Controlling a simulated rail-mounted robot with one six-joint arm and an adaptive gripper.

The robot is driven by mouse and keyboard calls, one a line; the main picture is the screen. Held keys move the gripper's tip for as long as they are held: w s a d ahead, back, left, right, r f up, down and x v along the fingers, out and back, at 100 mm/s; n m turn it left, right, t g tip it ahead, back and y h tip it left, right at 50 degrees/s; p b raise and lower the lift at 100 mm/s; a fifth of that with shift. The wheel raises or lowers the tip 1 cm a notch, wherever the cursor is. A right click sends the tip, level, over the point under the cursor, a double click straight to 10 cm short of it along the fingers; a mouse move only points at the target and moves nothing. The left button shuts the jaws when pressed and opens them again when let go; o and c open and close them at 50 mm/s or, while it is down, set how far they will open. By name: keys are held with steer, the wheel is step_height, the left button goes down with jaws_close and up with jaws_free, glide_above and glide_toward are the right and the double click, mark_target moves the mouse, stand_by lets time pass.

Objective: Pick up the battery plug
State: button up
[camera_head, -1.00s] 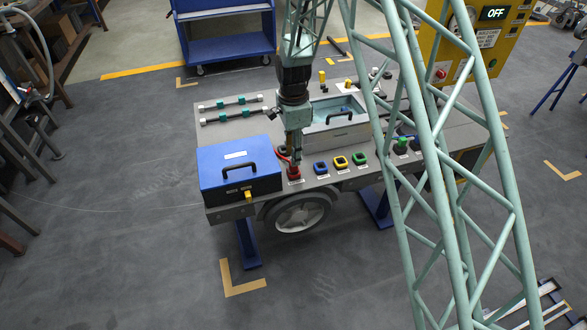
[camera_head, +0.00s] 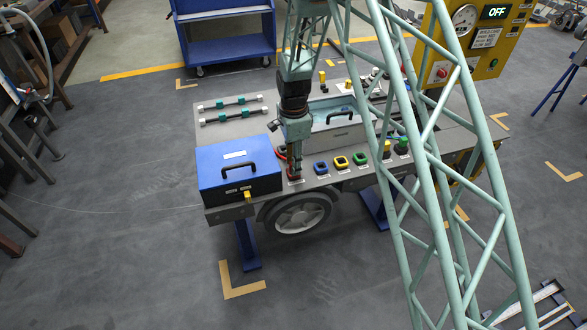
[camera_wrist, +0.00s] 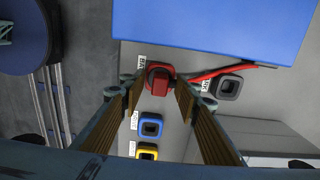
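The red battery plug (camera_wrist: 159,80) sits at a red socket on the grey chassis, beside the blue battery box (camera_wrist: 215,25). In the head view the red plug area (camera_head: 293,172) is largely hidden by my gripper (camera_head: 297,177). In the wrist view my gripper (camera_wrist: 160,92) is open, with one finger on each side of the plug and small gaps visible. The red plug's grip bar shows between the fingertips. Whether the fingertips are at the plug's height is hard to tell.
A red cable (camera_wrist: 208,74) runs by the box to a grey socket (camera_wrist: 229,87). Blue (camera_wrist: 150,126) and yellow (camera_wrist: 147,152) sockets are in line with the red one. The blue box (camera_head: 237,171) stands close at left. A yellow panel (camera_head: 478,45) reads OFF.

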steer(key=c, duration=1)
steer(key=shift+o, duration=0.2)
steer(key=shift+r, duration=0.15)
steer(key=shift+r+p, duration=0.65)
steer(key=shift+r, duration=1.1)
steer(key=s+d+p, duration=0.1)
steer(key=s+d, duration=0.1)
steer(key=s, duration=0.5)
steer(key=s+d+r+p, duration=0.1)
steer(key=s, duration=0.7)
steer(key=shift+s+d, duration=0.3)
steer(key=shift+d, duration=0.1)
steer(key=shift+r, duration=0.1)
